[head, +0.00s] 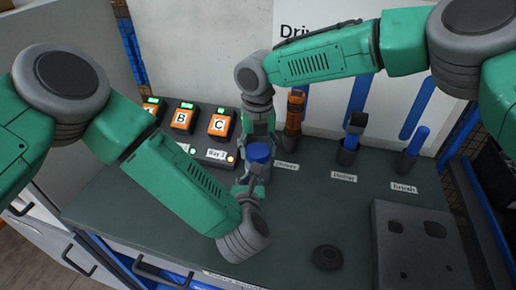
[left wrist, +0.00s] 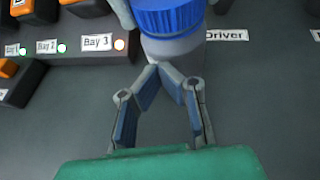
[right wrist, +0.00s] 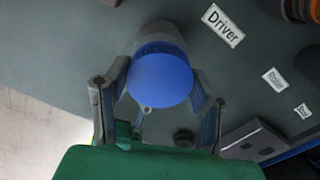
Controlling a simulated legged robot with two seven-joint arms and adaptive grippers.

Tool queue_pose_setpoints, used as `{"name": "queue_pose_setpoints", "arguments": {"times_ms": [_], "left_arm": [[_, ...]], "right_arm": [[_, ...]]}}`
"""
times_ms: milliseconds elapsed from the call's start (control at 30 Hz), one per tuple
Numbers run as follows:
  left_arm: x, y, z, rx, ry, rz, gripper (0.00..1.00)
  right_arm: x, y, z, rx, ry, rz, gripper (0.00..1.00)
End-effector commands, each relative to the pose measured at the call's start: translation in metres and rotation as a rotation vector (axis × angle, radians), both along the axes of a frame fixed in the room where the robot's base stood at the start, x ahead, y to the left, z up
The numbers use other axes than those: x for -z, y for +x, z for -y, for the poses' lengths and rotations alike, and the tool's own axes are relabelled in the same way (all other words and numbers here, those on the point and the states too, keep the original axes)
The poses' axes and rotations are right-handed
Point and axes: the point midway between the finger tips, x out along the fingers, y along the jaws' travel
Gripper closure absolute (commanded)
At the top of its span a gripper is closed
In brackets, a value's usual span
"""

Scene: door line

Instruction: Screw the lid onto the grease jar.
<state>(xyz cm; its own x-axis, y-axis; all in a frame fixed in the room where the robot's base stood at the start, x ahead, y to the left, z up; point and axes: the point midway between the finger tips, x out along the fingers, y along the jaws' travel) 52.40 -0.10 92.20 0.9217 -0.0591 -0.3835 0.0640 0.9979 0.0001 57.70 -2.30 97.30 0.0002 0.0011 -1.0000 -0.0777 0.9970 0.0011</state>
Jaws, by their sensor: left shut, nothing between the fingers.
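The grease jar is a grey jar (left wrist: 178,50) standing upright on the bench, with a ribbed blue lid (head: 258,153) on its top. I cannot tell how tightly the lid sits. My right gripper (right wrist: 160,82) comes down from above with one finger on each side of the lid, seemingly touching it; the lid also shows in the left wrist view (left wrist: 168,15). My left gripper (left wrist: 165,70) is low in front of the jar, its fingertips together and empty, close to the jar body. In the head view the left gripper is partly hidden by my arm.
Orange switch boxes (head: 182,118) stand on the left, behind the Bay labels. An orange driver (head: 294,110) and blue-handled tools (head: 350,138) stand at the back. A dark round disc (head: 326,257) lies at the front. A grey block with holes (head: 415,250) is on the right.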

Motion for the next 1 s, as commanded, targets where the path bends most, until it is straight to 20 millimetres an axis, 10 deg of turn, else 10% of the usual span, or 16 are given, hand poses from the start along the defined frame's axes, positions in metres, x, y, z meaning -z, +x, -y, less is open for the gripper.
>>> {"name": "queue_pose_setpoints", "arguments": {"times_ms": [267,733,1000], "left_arm": [[0.0000,0.0000,0.0000,0.000,0.000,0.000,1.00],[0.0001,0.0002,0.0002,0.000,0.000,0.000,1.00],[0.0002,0.0002,0.0000,0.000,0.000,0.000,1.00]], "right_arm": [[-0.0006,0.0000,0.0003,0.100,-0.004,0.001,0.85],[0.0004,0.0000,0.0001,1.301,-0.004,0.005,0.85],[0.0011,-0.0003,0.0002,1.272,-0.003,-0.001,0.85]]}}
